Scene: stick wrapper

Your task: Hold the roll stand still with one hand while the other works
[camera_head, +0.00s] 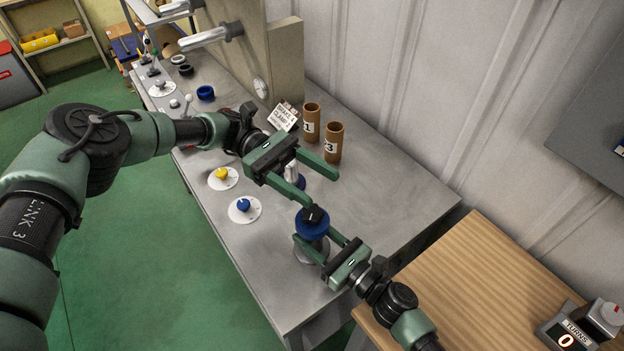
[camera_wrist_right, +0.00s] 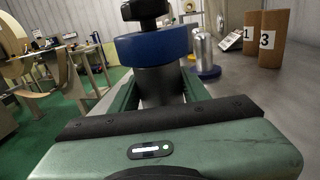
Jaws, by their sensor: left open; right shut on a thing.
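The roll stand stands upright on the grey bench, with a grey base (camera_head: 311,250), a blue disc (camera_head: 312,224) and a black knob on top. My right gripper (camera_head: 314,238) is shut on it below the disc. In the right wrist view the stand's dark post (camera_wrist_right: 159,86) sits between my fingers under the blue disc (camera_wrist_right: 152,45). My left gripper (camera_head: 322,189) is open and empty above the bench, just behind the knob. A silver cylinder with a blue foot (camera_head: 292,171) shows between its fingers, partly hidden; the right wrist view shows it (camera_wrist_right: 203,50) apart from the stand.
Two brown tubes marked 1 and 3 (camera_head: 333,143) and a white sign (camera_head: 283,116) stand farther back. Yellow (camera_head: 222,174) and blue (camera_head: 244,205) knobs sit on white dials by the left edge. A turns counter reading 0 (camera_head: 567,339) is on the wooden table (camera_head: 470,275).

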